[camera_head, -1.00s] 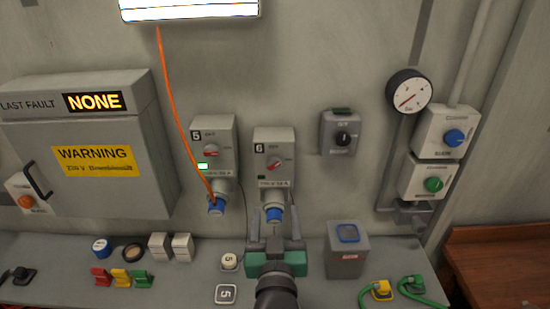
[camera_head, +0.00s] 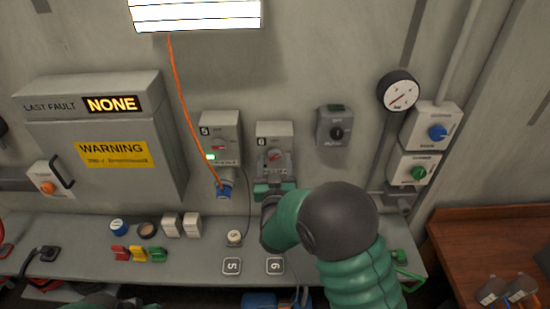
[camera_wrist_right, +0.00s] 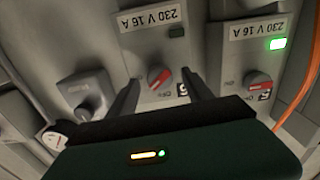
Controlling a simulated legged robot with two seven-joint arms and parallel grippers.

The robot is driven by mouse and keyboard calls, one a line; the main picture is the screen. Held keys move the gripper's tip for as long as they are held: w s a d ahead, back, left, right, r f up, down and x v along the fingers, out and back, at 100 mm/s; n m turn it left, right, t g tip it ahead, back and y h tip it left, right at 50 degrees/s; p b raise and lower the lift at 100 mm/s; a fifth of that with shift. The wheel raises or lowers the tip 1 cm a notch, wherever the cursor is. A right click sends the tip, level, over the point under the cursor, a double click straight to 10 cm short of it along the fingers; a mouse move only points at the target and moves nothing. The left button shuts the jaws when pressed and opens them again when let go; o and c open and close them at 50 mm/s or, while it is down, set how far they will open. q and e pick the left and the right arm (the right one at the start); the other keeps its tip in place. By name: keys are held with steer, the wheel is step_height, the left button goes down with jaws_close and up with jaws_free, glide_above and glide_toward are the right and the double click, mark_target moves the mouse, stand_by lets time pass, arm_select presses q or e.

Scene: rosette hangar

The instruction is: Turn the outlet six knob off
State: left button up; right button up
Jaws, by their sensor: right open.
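The outlet six box (camera_head: 284,129) is on the wall, right of the outlet five box (camera_head: 229,122). Its red and grey knob (camera_head: 274,156) sits at a slant; the knob also shows in the right wrist view (camera_wrist_right: 159,77), which is upside down. My right gripper (camera_head: 273,176) is just below the knob in the head view. In the wrist view its open fingers (camera_wrist_right: 163,88) stand on either side of the knob, apart from it. The lamp on outlet six (camera_wrist_right: 177,32) is dark. Outlet six's lower socket is hidden behind my gripper.
Outlet five has a lit green lamp (camera_head: 211,157) and an orange cable (camera_head: 181,95) in its blue plug (camera_head: 224,191). A grey rotary switch (camera_head: 336,127) is to the right. Small parts, including a white button (camera_head: 234,237), stand on the ledge below.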

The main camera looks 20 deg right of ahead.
steer(key=shift+w+a, duration=0.2)
steer(key=shift+s+d, duration=0.1)
steer(key=shift+d, duration=0.25)
steer(key=c, duration=0.9)
jaws_close()
steer(key=shift+a, duration=0.1)
